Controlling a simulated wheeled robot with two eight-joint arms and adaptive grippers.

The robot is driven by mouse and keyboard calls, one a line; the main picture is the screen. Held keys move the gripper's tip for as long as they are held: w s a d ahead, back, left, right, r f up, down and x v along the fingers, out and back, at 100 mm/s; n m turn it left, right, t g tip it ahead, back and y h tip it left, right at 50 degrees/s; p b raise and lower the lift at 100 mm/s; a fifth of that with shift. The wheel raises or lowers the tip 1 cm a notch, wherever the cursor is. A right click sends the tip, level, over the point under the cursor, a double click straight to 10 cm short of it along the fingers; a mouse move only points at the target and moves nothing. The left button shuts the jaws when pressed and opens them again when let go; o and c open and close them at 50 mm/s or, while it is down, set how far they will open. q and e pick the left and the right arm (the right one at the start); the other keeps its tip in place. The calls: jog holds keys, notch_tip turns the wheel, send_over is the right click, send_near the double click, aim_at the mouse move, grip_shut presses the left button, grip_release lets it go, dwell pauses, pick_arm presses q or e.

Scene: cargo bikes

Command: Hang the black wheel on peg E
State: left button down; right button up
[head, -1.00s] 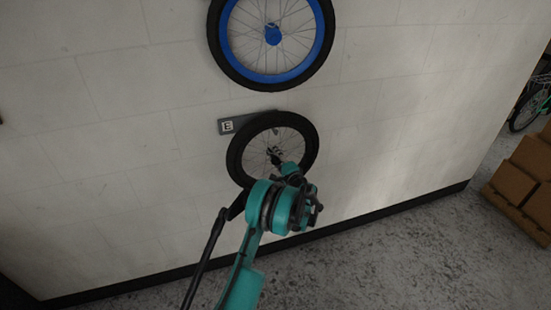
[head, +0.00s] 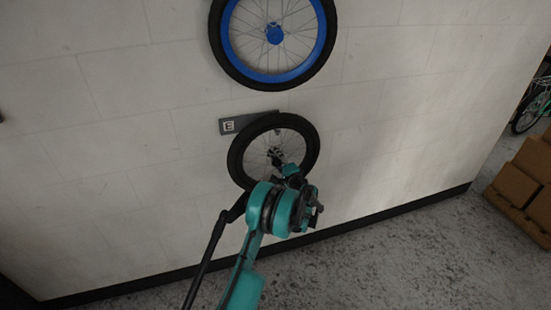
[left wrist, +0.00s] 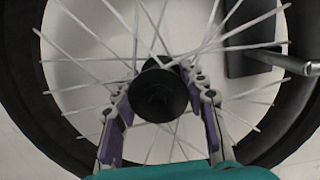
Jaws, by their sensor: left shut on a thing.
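The black wheel (head: 240,160), with a black tyre and thin silvery spokes, is upright in front of the white wall in the head view. My left gripper (head: 280,164) is shut on its black hub (left wrist: 158,96); the two fingers lie on either side of it in the left wrist view. Peg E's dark plate (head: 234,124), marked E, is on the wall at the wheel's upper left; the wheel's top overlaps its right end. A dark plate and a metal rod (left wrist: 290,63) show at the upper right of the left wrist view, beside the spokes. My right gripper is not in view.
A blue-rimmed wheel (head: 230,55) hangs on the wall directly above, with a small gap to the black wheel. Cardboard boxes (head: 515,186) on a pallet and a bicycle stand at the far right. The wall left and right of the wheel is bare.

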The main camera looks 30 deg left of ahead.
pick_arm(q)
jog(key=c, duration=0.8)
grip_release()
jog(key=shift+r, duration=0.15)
jog(key=shift+d, duration=0.1)
jog(key=v, duration=1.2)
jog(key=s+d+r+n+g+h, duration=0.25)
jog(key=s+d+r+h, duration=0.25)
jog(key=s+r+h, duration=0.5)
jog(key=s+d+f+n+h, duration=0.1)
jog(key=s+d, duration=0.4)
jog(key=s, duration=0.3)
jog(key=s+d+f+n+h, duration=0.1)
jog(key=s+d+h, duration=0.1)
jog(key=s+d, duration=0.3)
jog(key=s+d+f+n+h, duration=0.1)
jog(key=s+d, duration=0.4)
jog(key=s, duration=0.6)
jog(key=shift+s+f+n+h, duration=0.1)
jog(key=shift+s+n+h, duration=0.3)
jog(key=shift+h, duration=0.2)
